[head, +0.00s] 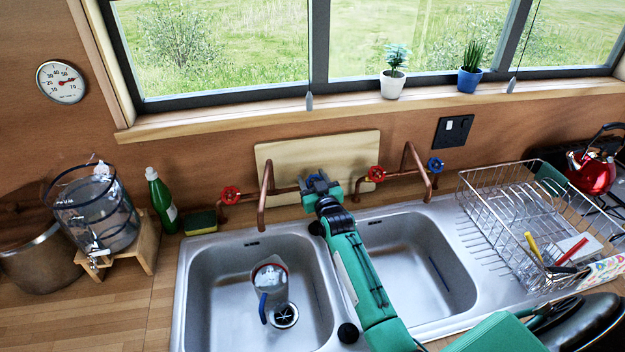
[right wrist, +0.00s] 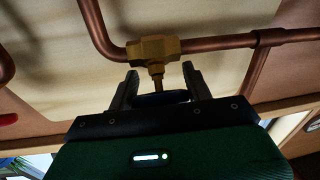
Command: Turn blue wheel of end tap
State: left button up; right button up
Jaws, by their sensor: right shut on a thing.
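Two copper taps stand behind the double sink. The left tap (head: 263,200) has a red wheel (head: 230,195) at its left; its right end is where my right gripper (head: 314,182) is. The right tap (head: 414,168) has a red wheel (head: 376,173) and a blue wheel (head: 436,165) at its right end. In the right wrist view, my right gripper (right wrist: 160,88) is shut on a dark blue wheel (right wrist: 162,99), below a brass valve (right wrist: 153,48) on the copper pipe. The gripper hides most of this wheel. My left gripper is out of view.
A jug (head: 270,281) stands in the left basin. A wooden board (head: 345,155) leans on the wall behind the taps. A sponge (head: 201,222) and green bottle (head: 161,200) are at left, a wire dish rack (head: 515,205) at right. The right basin is mostly clear.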

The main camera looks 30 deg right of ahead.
jog(key=o, duration=1)
jog(key=shift+c, duration=0.2)
jog(key=shift+s, duration=0.1)
jog(key=shift+s+f, duration=0.1)
jog(key=shift+s, duration=0.1)
jog(key=s+a+b, duration=0.2)
jog(key=s+b, duration=0.1)
jog(key=s, duration=1)
